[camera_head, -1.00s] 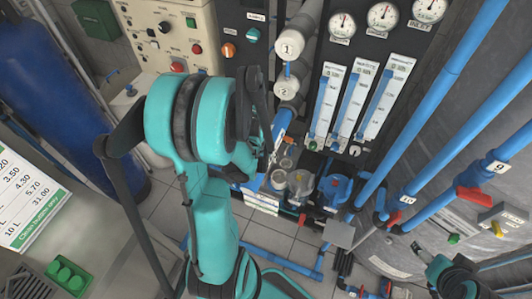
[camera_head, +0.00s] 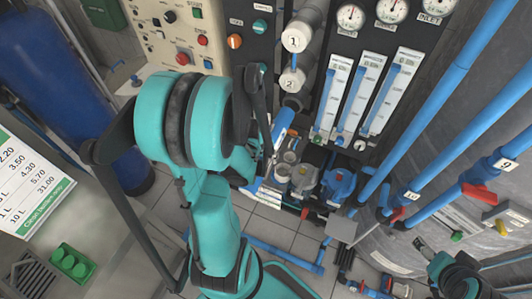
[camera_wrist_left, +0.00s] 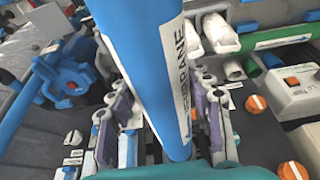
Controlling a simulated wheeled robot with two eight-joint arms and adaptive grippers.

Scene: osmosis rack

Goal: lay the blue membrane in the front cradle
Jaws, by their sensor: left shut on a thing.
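The blue membrane (camera_wrist_left: 148,60) is a long blue cylinder with a white lettered label. It runs from the top of the left wrist view down between the two fingers of my left gripper (camera_wrist_left: 160,125), which is shut on it. In the head view a short piece of the membrane (camera_head: 283,125) shows beside the left gripper (camera_head: 266,135); my teal wrist hides most of the gripper. My right gripper (camera_head: 432,257) is at the lower right, and its finger opening is not clear. I cannot make out the front cradle.
White vessel ends marked 1 (camera_head: 295,38) and 2 (camera_head: 291,80) sit above the membrane. Flow meters (camera_head: 357,95) and gauges stand to their right. Blue pipes (camera_head: 440,110) with red valve handles cross the right side. A blue pump (camera_head: 338,185) is below. A blue tank (camera_head: 55,70) stands left.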

